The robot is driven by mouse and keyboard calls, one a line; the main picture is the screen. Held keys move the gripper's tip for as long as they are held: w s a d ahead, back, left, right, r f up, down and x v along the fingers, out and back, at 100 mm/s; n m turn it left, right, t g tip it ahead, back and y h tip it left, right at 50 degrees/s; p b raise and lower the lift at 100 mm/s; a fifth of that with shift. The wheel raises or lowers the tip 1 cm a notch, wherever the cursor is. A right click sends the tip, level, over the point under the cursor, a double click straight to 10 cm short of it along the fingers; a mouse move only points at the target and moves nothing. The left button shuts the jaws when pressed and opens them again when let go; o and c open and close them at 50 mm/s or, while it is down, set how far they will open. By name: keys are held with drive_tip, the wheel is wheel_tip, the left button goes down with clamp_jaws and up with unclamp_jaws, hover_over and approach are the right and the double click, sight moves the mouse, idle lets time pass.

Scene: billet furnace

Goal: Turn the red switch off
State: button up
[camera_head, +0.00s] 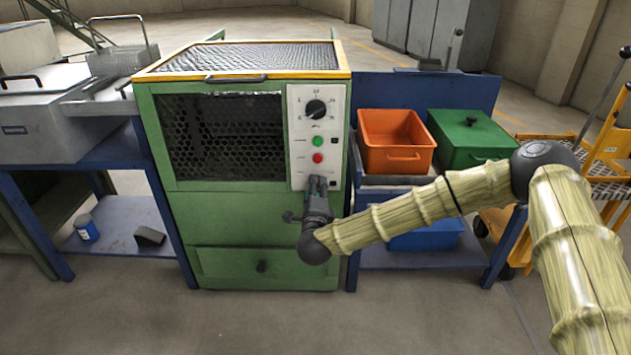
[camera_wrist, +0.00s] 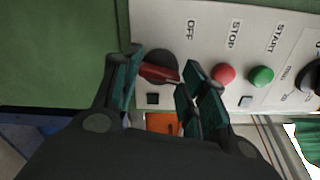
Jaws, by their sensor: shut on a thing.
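The red switch (camera_wrist: 158,74) is a red handle on a dark round base, low on the white control panel (camera_wrist: 215,50) in the wrist view. The word OFF is printed beside it. My gripper (camera_wrist: 164,68) has its two green-padded fingers on either side of the red handle and is shut on it. In the head view my gripper (camera_head: 318,182) is at the lower end of the panel and hides the switch. The panel sits on the right front of the green furnace (camera_head: 230,215).
A red STOP button (camera_wrist: 223,75) and a green START button (camera_wrist: 262,77) are close beside my fingers. A black dial (camera_head: 316,109) is higher up. An orange bin (camera_head: 397,159) and a green box (camera_head: 470,160) stand on the blue table at the right.

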drive_tip(key=shift+n+p, duration=4.45)
drive_tip(key=shift+n, duration=1.55)
drive_tip(key=shift+f, duration=0.15)
drive_tip(key=o, duration=1)
drive_tip(key=s, duration=1.2)
